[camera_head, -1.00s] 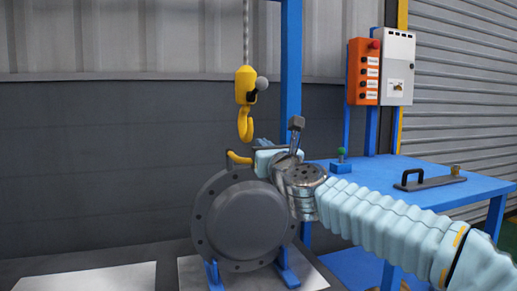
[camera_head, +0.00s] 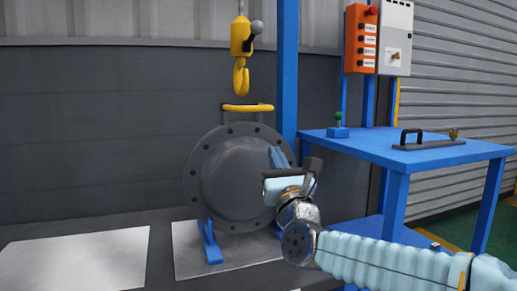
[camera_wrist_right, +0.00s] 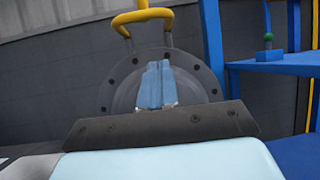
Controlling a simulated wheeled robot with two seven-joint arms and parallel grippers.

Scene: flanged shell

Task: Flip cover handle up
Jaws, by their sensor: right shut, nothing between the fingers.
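The grey round flanged cover (camera_head: 232,180) stands upright on blue feet on the bench. Its yellow handle (camera_head: 247,107) stands up above the cover's top edge, with a crossbar on two legs. The handle also shows at the top of the right wrist view (camera_wrist_right: 143,15). My right gripper (camera_head: 276,155) is in front of the cover's right side, below the handle and apart from it. Its light blue fingers (camera_wrist_right: 156,84) are shut together and empty. They hide part of the cover. My left gripper is not in view.
A yellow hoist hook (camera_head: 241,75) hangs just above the handle. A blue table (camera_head: 440,155) at the right bears a black-handled bar (camera_head: 428,144) and a green-knobbed piece (camera_head: 338,128). Pale sheets (camera_head: 75,262) lie on the bench.

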